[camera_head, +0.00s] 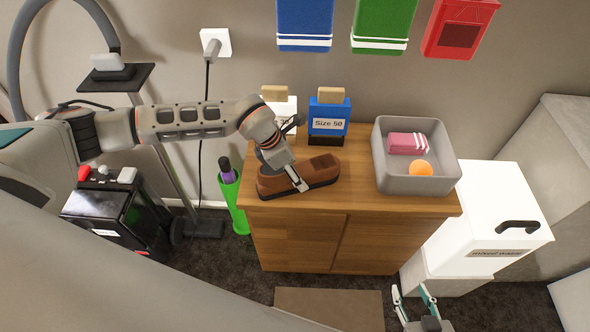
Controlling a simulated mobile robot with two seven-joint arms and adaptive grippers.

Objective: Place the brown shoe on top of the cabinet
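The brown shoe (322,170) sits on the wooden top of the cabinet (352,200), near its front left edge, with its toe toward the left. My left gripper (297,178) is over the toe half of the shoe, and one finger shows against its near side. The other finger is not clear, so I cannot tell whether it grips the shoe. My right gripper (415,298) is at the bottom edge, low in front of the cabinet's right side. Its fingers are apart with nothing between them.
A grey bin (383,175) with a pink striped item and an orange ball stands on the cabinet's right. A blue "Size 50" holder (328,118) and a white one (283,108) stand at the back. A green holder (238,205) is left; a white box (497,225) is right.

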